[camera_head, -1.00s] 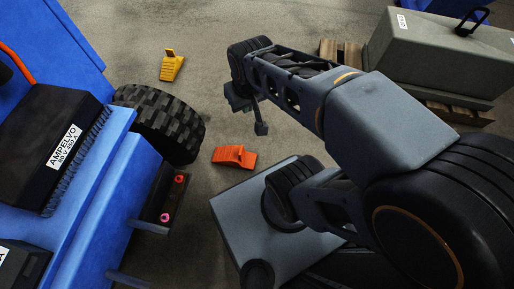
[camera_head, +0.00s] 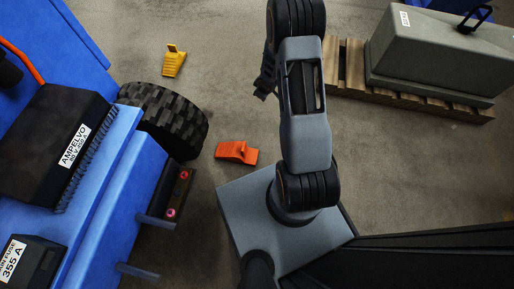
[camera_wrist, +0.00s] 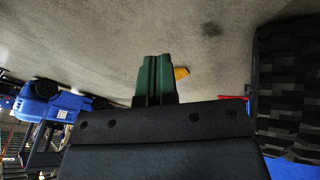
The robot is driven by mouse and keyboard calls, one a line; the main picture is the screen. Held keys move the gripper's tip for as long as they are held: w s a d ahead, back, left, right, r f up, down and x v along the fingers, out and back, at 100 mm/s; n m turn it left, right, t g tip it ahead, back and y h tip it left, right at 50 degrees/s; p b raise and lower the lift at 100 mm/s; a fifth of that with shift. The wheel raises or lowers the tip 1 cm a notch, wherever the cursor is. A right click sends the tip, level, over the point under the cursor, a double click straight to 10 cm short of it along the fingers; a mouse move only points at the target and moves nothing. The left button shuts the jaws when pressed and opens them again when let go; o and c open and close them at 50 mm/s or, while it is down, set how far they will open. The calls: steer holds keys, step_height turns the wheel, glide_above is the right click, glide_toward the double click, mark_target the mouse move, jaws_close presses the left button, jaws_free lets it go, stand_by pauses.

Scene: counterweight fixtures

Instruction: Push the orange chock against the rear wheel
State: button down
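The orange chock (camera_head: 237,152) lies on the floor to the right of the black treaded wheel (camera_head: 172,117) of the blue vehicle. A narrow strip of floor shows between chock and wheel.
A yellow chock (camera_head: 174,60) stands on the floor beyond the wheel; it also shows behind my fingers in the wrist view (camera_wrist: 181,72). The blue vehicle (camera_head: 115,190) fills the left. A grey block (camera_head: 425,50) sits on a wooden pallet (camera_head: 345,65) at right. Floor between is open.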

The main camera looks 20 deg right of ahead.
steer(key=shift+s+a+f+n+y+b, duration=0.55)
steer(key=shift+s+a+f+y, duration=0.95)
steer(key=shift+f, duration=3.45)
steer(key=shift+s+a+f+n+y+b, duration=0.2)
steer(key=shift+s+a+f+n+y, duration=0.65)
steer(key=shift+s+a+f, duration=2.8)
steer(key=shift+s+a+f+n+y+b, duration=0.15)
steer(key=shift+a+f+n+y+b, duration=0.7)
steer(key=shift+f, duration=5.45)
steer(key=shift+w+a+f+m+y+p, duration=0.1)
steer(key=shift+f+m+y+p, duration=0.1)
steer(key=shift+m+y+p, duration=0.1)
steer(key=shift+w, duration=0.1)
steer(key=shift+w+a+r, duration=0.1)
steer(key=shift+w+a, duration=0.65)
steer(key=shift+a, duration=0.25)
steer(key=shift+d+r, duration=0.1)
